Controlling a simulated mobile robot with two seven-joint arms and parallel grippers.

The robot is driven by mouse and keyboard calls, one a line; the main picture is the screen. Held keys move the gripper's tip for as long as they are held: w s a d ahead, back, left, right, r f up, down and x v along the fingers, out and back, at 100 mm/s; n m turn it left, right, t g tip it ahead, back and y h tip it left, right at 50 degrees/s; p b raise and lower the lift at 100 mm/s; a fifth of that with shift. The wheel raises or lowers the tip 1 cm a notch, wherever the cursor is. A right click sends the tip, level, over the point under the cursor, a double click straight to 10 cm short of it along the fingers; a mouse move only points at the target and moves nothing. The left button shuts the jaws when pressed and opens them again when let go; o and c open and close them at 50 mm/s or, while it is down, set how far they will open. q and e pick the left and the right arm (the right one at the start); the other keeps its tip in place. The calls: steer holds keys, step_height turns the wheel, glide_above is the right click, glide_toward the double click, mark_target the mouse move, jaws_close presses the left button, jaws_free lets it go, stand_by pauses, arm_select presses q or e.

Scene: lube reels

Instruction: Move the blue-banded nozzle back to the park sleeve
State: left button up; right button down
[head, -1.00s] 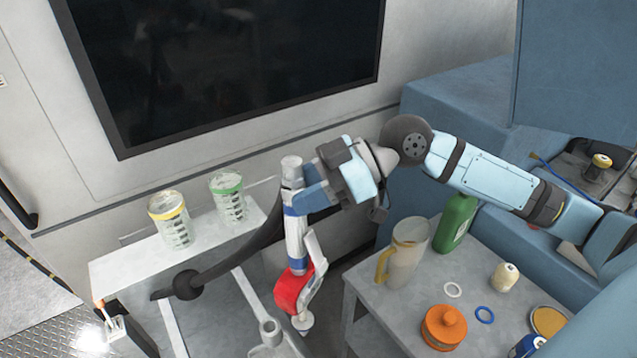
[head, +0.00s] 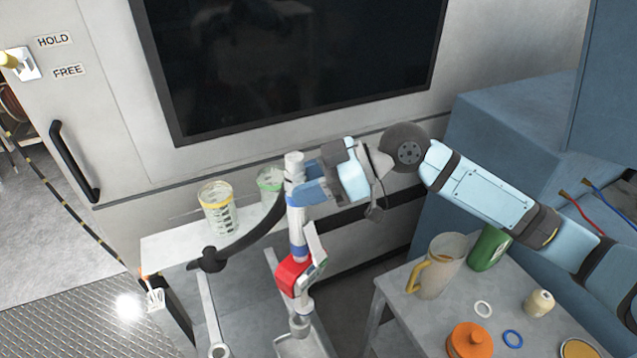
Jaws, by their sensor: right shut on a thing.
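The blue-banded nozzle (head: 298,235) hangs roughly upright in the middle of the head view. It has a pale tube, blue bands and a red body (head: 292,275). My right gripper (head: 300,188) is shut on its upper tube. A dark hose (head: 245,240) curves left from behind the nozzle. The nozzle's lower tip is over a grey metal part (head: 300,346) at the bottom edge. A grey ring-shaped piece (head: 218,351) lies left of it. I cannot tell whether either is the park sleeve. My left gripper is not in view.
A yellow-rimmed canister (head: 218,208) and a green-rimmed canister (head: 270,181) stand on a white shelf (head: 165,248), the green one close behind the nozzle. At right, a table (head: 408,307) holds a jug (head: 438,268), green bottle (head: 489,249) and orange container (head: 470,341).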

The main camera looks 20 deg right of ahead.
steer(key=shift+w+a+r, duration=0.2)
steer(key=shift+w+a, duration=0.3)
steer(key=shift+w+a+f, duration=0.1)
steer(key=shift+w+f, duration=0.05)
steer(key=shift+f, duration=0.65)
steer(key=shift+r, duration=0.1)
steer(key=shift+f+b, duration=0.95)
steer(key=shift+f, duration=0.2)
